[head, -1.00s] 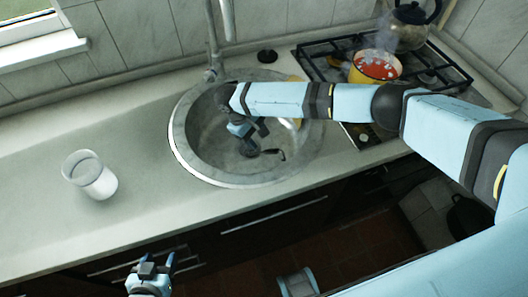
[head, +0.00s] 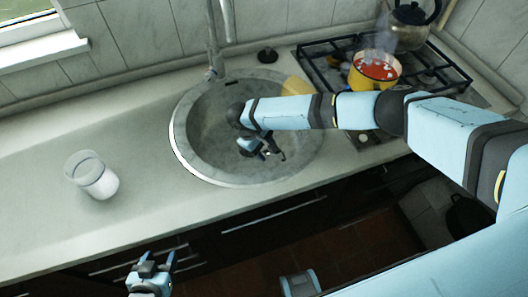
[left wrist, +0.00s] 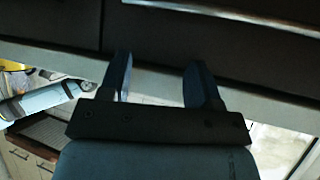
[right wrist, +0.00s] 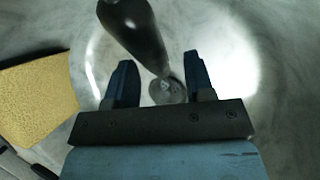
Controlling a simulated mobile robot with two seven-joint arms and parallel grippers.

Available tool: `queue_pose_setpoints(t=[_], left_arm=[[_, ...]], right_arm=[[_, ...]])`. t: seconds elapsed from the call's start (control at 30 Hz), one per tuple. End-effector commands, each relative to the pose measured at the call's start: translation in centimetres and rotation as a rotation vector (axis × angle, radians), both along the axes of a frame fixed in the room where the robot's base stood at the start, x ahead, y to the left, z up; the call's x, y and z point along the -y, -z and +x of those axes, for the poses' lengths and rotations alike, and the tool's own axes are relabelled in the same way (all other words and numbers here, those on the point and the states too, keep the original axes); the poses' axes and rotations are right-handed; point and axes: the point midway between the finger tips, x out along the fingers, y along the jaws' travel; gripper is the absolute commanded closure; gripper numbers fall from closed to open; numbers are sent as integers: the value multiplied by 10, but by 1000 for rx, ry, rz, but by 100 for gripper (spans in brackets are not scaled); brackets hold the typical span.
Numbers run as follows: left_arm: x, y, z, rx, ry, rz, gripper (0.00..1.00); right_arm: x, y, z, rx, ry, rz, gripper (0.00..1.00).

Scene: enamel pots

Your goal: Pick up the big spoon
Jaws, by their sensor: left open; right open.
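A dark grey, shiny spoon (right wrist: 138,32) lies in the sink basin in the right wrist view. It narrows from the top of the picture down to a point above the drain. My right gripper (right wrist: 160,80) is open, with the narrow end of the spoon in line between its fingers; I cannot tell how far beyond them it is. In the head view my right gripper (head: 273,151) is low inside the sink (head: 200,140), and the spoon is mostly hidden or too small to make out. My left gripper (head: 158,262) is open and empty in front of the counter.
A yellow sponge (right wrist: 40,95) is left of my right gripper in its wrist view. A steaming yellow pot (head: 374,70) and a dark kettle (head: 410,28) stand on the stove. A glass (head: 92,176) stands on the otherwise clear left counter.

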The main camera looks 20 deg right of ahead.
Motion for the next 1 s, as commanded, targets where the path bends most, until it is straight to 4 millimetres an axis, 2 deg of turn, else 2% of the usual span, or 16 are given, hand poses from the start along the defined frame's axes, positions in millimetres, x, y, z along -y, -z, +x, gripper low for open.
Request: queue_pose_setpoints(t=[0.5,0.53,0.73,1.0], left_arm=[[0,-3,0,1,-1,0,43],[0,-3,0,1,-1,0,43],[0,-3,0,1,-1,0,43],[0,-3,0,1,-1,0,43]], right_arm=[[0,4,0,-1,0,-1,51],[0,4,0,-1,0,-1,53],[0,4,0,-1,0,-1,99],[0,4,0,0,0,0,100]])
